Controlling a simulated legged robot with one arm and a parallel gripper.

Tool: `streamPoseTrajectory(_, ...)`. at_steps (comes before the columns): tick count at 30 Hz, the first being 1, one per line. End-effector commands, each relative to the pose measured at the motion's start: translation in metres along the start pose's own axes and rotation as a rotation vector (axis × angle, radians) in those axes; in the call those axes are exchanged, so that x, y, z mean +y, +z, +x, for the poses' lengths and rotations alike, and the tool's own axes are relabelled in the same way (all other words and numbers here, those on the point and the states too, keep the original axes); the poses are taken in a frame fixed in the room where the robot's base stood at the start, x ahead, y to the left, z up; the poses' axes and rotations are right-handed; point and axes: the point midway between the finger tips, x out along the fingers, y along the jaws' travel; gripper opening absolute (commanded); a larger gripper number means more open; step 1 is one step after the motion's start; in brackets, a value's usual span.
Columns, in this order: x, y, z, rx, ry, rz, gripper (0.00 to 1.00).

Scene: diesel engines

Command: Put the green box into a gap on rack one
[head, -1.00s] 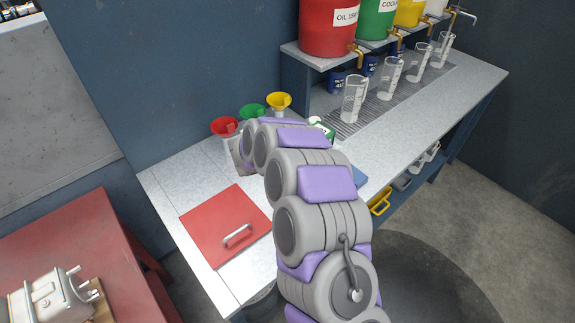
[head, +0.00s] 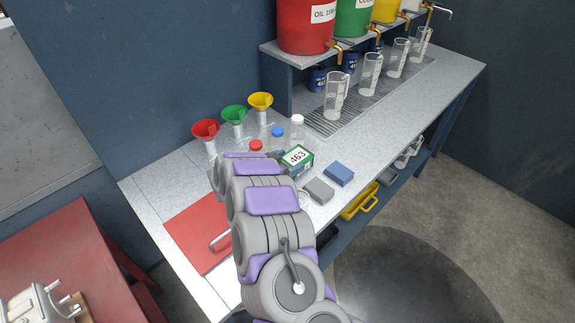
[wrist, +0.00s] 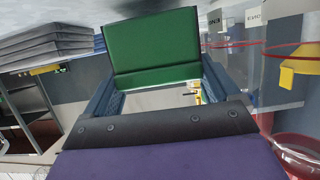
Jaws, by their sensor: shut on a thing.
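The green box (head: 297,158), with a white label reading 463, is above the workbench in the head view, beyond the end of my arm. In the wrist view the green box (wrist: 153,50) sits between the two fingers of my gripper (wrist: 157,82), which is shut on it. In the head view my arm hides most of the gripper. I cannot identify rack one for certain in either view.
The workbench (head: 400,125) holds red, green and yellow funnels (head: 234,116), capped bottles (head: 277,136), clear beakers (head: 336,92), a blue block (head: 339,173) and a grey block (head: 319,190). A red table (head: 75,250) stands left. The floor (head: 500,200) at right is clear.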

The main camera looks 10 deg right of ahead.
Motion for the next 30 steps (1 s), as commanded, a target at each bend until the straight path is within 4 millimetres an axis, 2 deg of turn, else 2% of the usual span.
streamPoseTrajectory(3, 0.0, 0.011, 0.004, 0.002, 0.001, -0.001, 0.38)
streamPoseTrajectory(10, 0.0, 0.01, 0.004, 0.001, 0.0, 0.001, 0.38)
streamPoseTrajectory(11, 0.0, 0.01, 0.004, 0.001, 0.001, 0.001, 0.92)
streamPoseTrajectory(13, 0.0, 0.01, 0.004, 0.0, 0.0, 0.001, 0.99)
streamPoseTrajectory(23, -0.001, 0.01, -0.001, 0.0, -0.001, -0.001, 1.0)
streamPoseTrajectory(26, -0.001, 0.009, -0.012, -0.001, -0.003, 0.0, 1.0)
streamPoseTrajectory(30, -0.002, 0.008, -0.039, -0.001, -0.006, 0.0, 1.0)
